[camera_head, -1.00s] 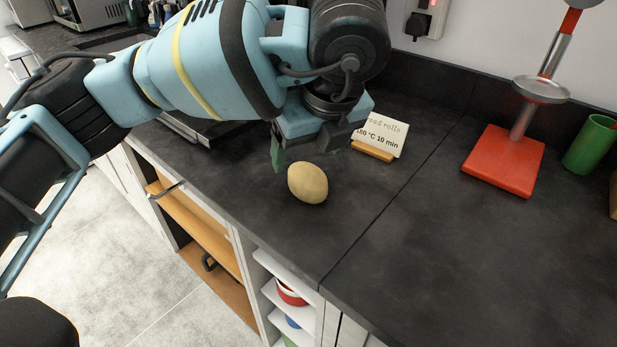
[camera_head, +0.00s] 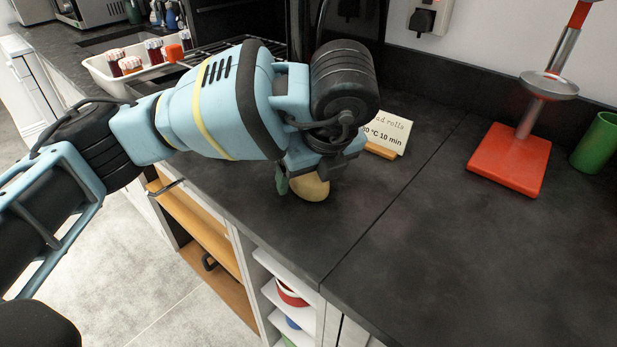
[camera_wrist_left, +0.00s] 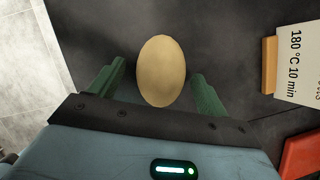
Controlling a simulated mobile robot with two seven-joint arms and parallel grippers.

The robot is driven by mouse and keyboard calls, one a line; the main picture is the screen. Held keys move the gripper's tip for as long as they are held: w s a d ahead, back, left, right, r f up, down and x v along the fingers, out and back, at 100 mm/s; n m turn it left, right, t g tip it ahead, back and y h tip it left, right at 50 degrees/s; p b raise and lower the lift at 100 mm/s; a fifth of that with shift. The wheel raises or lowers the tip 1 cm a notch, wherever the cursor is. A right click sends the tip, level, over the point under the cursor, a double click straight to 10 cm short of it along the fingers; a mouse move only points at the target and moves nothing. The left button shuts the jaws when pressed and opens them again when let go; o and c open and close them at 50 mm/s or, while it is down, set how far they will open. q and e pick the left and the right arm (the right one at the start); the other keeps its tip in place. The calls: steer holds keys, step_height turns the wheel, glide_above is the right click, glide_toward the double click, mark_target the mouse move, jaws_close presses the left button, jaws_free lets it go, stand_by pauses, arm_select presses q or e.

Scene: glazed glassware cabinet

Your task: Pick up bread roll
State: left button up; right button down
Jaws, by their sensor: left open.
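The bread roll (camera_head: 312,187) is a pale tan oval on the dark worktop, partly hidden behind my left gripper in the head view. My left gripper (camera_head: 298,186) is over the roll, with one green finger at the roll's left side. In the left wrist view the roll (camera_wrist_left: 161,71) lies between and just beyond the two green fingertips of the open left gripper (camera_wrist_left: 158,76). A gap shows on both sides of the roll. My right gripper is not in view.
A recipe card on a wooden stand (camera_head: 385,137) is just behind the roll. A red-based device (camera_head: 508,160) and a green cup (camera_head: 597,143) stand at the right. A white tray of jars (camera_head: 105,72) is at the back left. The front-right worktop is clear.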

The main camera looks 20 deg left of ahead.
arm_select(q)
steer(key=c, duration=1.1)
steer(key=shift+r, duration=0.1)
steer(key=shift+r, duration=0.4)
steer(key=r, duration=0.3)
steer(key=shift+s+a+p, duration=0.1)
steer(key=shift+s+p, duration=0.1)
steer(key=shift+p, duration=0.1)
steer(key=s+a, duration=0.2)
steer(key=s, duration=0.2)
steer(key=s+a, duration=0.2)
steer(key=s, duration=0.3)
steer(key=s+a+r, duration=0.1)
steer(key=s+a, duration=0.1)
steer(key=s, duration=0.3)
steer(key=shift+s+a+p, duration=0.1)
steer(key=shift+a+p, duration=0.1)
steer(key=shift+p, duration=0.15)
